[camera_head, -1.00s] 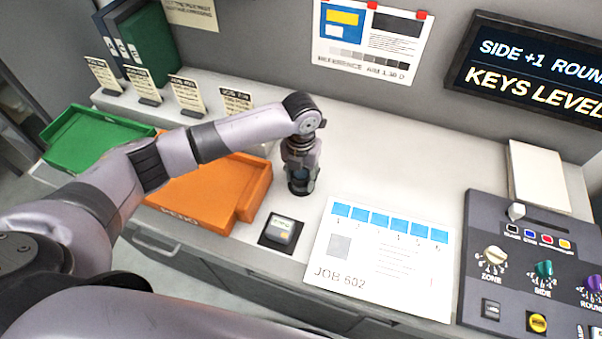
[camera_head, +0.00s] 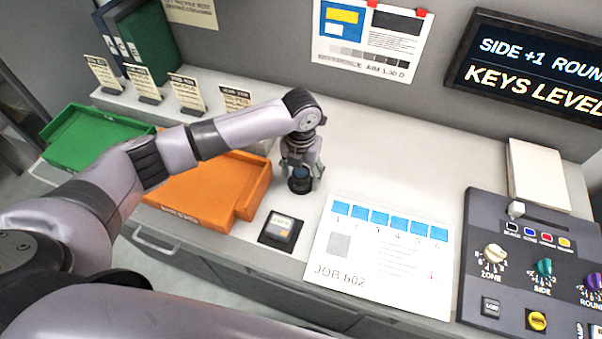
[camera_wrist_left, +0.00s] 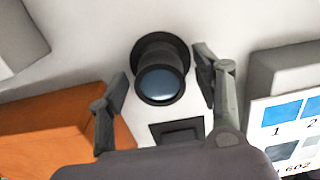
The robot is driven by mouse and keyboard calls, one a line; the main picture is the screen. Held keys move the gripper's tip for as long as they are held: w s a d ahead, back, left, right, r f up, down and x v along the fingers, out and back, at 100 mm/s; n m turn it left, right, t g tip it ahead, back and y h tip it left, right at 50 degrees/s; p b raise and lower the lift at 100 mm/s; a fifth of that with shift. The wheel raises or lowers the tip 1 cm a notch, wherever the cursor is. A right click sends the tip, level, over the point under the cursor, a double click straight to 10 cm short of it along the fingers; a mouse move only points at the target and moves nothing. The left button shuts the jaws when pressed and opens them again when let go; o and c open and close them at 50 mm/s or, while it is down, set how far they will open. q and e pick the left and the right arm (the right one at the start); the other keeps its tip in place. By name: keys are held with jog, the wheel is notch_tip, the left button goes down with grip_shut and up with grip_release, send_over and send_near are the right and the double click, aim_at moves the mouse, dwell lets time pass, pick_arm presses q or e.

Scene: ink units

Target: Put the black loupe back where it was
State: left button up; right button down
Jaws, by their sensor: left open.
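The black loupe (camera_head: 300,181) stands upright on the light counter, between the orange tray and the job sheet. In the left wrist view the loupe (camera_wrist_left: 161,77) shows its round bluish lens and a wider dark base. My left gripper (camera_head: 302,174) is open above the loupe, pointing down. In the left wrist view its fingers (camera_wrist_left: 162,88) are spread on either side of the loupe, with gaps showing. My right gripper is not in view.
A small black device (camera_head: 281,231) sits just in front of the loupe. The orange tray (camera_head: 200,212) is to the left, the job sheet (camera_head: 372,285) to the right. A control panel (camera_head: 478,215) stands further right. The counter behind the loupe is clear.

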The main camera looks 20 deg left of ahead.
aim_at(301, 172)
pick_arm(q)
notch_tip(301, 172, up, 12)
jog(key=b, duration=0.2)
jog(key=shift+f, duration=0.15)
dwell(0.5)
